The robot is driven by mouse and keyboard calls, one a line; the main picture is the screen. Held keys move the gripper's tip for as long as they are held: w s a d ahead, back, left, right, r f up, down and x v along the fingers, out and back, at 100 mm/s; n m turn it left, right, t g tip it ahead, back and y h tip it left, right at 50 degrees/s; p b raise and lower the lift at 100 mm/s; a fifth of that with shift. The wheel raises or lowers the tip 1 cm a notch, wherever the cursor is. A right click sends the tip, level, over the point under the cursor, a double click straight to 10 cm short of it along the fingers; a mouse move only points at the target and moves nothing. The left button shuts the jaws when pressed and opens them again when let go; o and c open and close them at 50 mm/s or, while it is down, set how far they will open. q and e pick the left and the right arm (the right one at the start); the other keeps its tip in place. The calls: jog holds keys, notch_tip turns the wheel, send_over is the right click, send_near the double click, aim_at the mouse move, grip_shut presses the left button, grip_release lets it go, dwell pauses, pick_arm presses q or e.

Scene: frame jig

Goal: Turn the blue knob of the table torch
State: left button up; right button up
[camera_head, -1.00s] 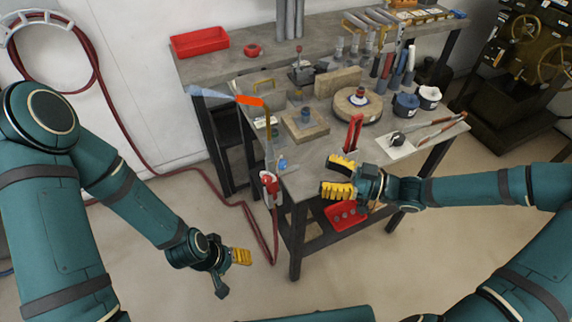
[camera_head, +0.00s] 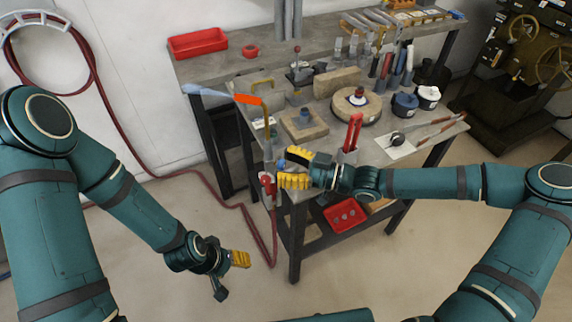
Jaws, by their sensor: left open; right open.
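The table torch stands at the left front corner of the workbench, with a thin upright pipe (camera_head: 267,128), an orange tip (camera_head: 248,99) and a pale blue flame pointing left. Its blue knob (camera_head: 281,165) is low on the torch and partly hidden by my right gripper. A red fitting (camera_head: 268,186) sits just below it. My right gripper (camera_head: 285,167) is open, with its yellow fingers at the blue knob; I cannot tell whether they touch it. My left gripper (camera_head: 240,260) is open and empty, low in front of the bench, away from the torch.
Red-handled pliers (camera_head: 353,132) stand close behind my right gripper. A wooden block with a blue-topped piece (camera_head: 304,124) and a round block (camera_head: 357,105) sit on the bench. A red hose (camera_head: 205,183) runs to the torch.

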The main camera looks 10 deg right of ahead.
grip_shut()
jog(key=shift+m, duration=0.3)
jog(key=shift+s+f+m+p, duration=0.1)
jog(key=shift+m+p, duration=2.2)
jog(key=shift+m, duration=3.7)
